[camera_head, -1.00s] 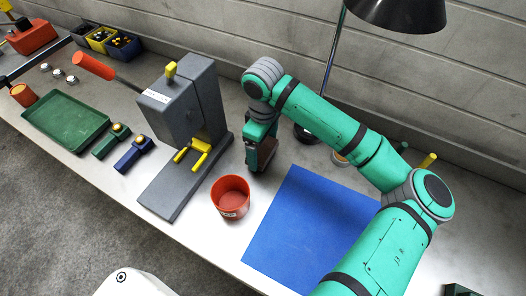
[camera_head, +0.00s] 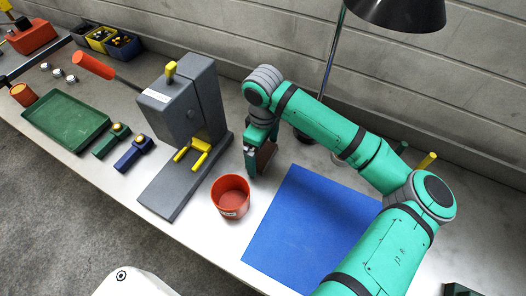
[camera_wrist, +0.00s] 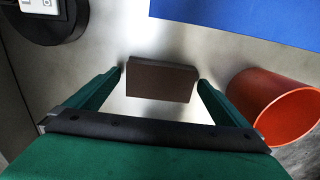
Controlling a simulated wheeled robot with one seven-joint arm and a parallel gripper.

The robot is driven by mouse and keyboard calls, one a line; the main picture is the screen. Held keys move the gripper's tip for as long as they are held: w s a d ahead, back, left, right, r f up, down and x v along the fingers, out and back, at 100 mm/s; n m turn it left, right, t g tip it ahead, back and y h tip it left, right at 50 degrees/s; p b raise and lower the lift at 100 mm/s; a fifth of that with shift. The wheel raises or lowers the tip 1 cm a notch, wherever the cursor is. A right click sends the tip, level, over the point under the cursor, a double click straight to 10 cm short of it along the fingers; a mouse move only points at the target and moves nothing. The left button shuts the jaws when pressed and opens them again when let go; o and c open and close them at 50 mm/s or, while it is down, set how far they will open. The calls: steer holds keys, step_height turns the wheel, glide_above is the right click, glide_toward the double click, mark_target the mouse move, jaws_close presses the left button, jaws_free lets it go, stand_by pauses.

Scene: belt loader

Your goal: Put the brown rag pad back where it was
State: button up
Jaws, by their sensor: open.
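The brown rag pad (camera_wrist: 160,82) is a small dark brown block. In the wrist view it lies on the grey bench between the tips of my gripper (camera_wrist: 161,79), with gaps at both sides. My gripper is open and points down at it. In the head view my gripper (camera_head: 254,166) is low over the bench, between the grey press and the blue mat, and the pad (camera_head: 265,157) shows partly behind a finger.
A red-orange cup (camera_head: 231,197) stands close in front of my gripper; it also shows in the wrist view (camera_wrist: 278,103). A blue mat (camera_head: 310,225) lies right. A grey press (camera_head: 190,110) stands left. A lamp (camera_head: 398,12) rises behind.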

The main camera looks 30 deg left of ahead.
mark_target(264, 154)
step_height(264, 154, up, 12)
steer(key=shift+f, duration=0.2)
stand_by(0.5)
steer(key=shift+d, duration=0.1)
